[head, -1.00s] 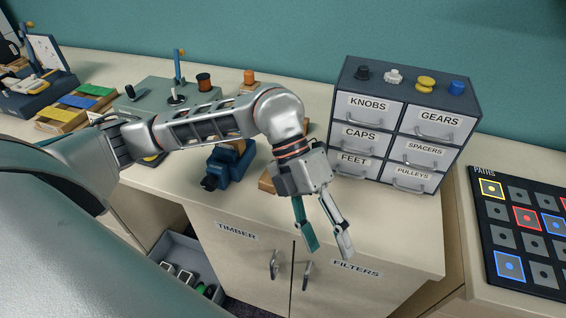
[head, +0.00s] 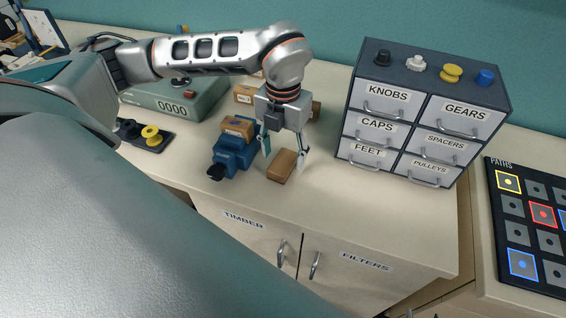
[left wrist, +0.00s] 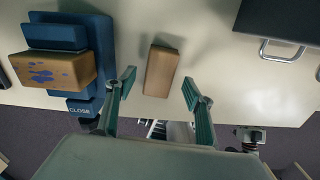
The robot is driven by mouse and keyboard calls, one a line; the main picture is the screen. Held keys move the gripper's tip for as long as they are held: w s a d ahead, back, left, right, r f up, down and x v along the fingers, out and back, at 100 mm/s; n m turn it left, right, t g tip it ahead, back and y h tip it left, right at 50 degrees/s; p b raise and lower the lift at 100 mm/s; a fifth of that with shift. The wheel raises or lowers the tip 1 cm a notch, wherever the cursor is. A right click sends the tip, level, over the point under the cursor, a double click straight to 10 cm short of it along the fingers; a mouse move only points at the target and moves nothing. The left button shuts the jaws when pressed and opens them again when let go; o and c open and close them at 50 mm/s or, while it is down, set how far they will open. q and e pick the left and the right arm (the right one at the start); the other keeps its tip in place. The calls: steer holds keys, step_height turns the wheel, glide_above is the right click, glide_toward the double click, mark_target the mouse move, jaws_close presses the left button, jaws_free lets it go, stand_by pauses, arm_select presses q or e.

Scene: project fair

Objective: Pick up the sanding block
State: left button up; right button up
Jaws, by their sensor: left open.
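A plain brown block (head: 282,165), which looks like the sanding block, lies on the pale countertop near its front edge. My left gripper (head: 283,158) points down over it, open, with one finger on each side of the block. In the left wrist view the brown block (left wrist: 163,70) lies between and slightly beyond the spread fingertips (left wrist: 158,82), with a gap on both sides. The fingers do not appear to touch it. My right gripper is not in view.
A blue vise (head: 232,155) holding a wooden block with blue marks (left wrist: 55,71) stands close on the left. A grey drawer cabinet (head: 425,115) stands to the right. A small cardboard-coloured box (head: 246,94) lies behind. The counter between block and cabinet is clear.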

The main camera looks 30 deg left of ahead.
mark_target(283, 161)
arm_select(q)
steer(key=shift+f, duration=1.45)
steer(key=shift+c, duration=0.4)
steer(key=c, duration=1.1)
steer(key=shift+r, duration=0.1)
step_height(283, 161, up, 20)
steer(key=shift+f, duration=0.1)
